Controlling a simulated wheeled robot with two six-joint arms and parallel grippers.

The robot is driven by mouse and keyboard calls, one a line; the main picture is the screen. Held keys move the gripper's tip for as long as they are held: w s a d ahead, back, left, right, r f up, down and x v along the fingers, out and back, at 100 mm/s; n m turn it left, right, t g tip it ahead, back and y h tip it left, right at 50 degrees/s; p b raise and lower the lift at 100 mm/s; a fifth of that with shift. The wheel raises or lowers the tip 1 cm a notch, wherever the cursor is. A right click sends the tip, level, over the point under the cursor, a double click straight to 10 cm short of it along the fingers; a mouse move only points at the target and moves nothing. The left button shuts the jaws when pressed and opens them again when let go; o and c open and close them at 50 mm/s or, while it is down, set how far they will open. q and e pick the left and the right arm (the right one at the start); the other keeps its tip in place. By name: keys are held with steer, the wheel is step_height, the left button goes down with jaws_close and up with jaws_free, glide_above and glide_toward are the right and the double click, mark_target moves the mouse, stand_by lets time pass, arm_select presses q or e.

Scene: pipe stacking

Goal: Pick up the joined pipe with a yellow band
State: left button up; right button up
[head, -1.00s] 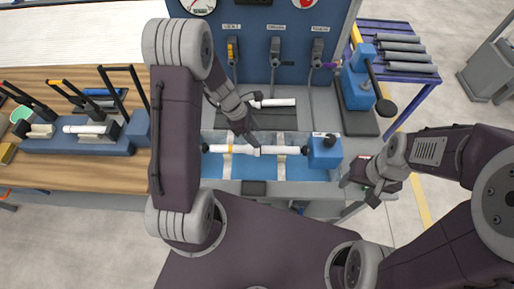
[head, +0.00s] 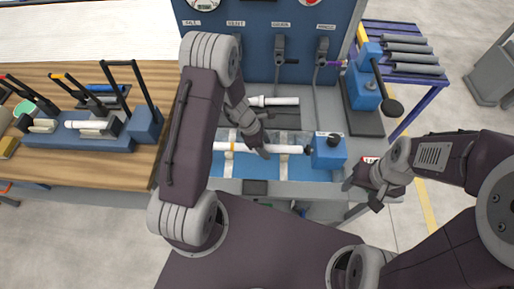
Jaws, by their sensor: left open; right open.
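The joined white pipe with a yellow-orange band (head: 231,147) lies level across the blue fixture in the middle of the head view. Its right end meets the blue clamp block (head: 327,152). My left gripper (head: 265,152) is open at the middle of this pipe, right of the band, pointing down at it. Part of the pipe is hidden behind the gripper and arm, and I cannot tell whether the fingers touch it. My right gripper (head: 368,188) is open and empty, right of the fixture and away from the pipe.
Another white pipe (head: 283,101) lies behind the fixture, below the blue panel (head: 262,45). A blue lever press (head: 363,90) stands to the right. Several grey pipes lie on a purple rack (head: 418,68) at the back right. A wooden bench (head: 60,178) with blue fixtures is at left.

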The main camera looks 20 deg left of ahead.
mark_target(265, 146)
arm_select(q)
steer(key=shift+s+r, duration=0.1)
steer(key=c, duration=1.1)
steer(key=shift+r, duration=0.35)
step_height(265, 146, up, 9)
steer(key=p, duration=0.3)
steer(key=shift+r, duration=0.15)
arm_select(e)
step_height(265, 146, up, 3)
steer(key=shift+s+r, duration=0.1)
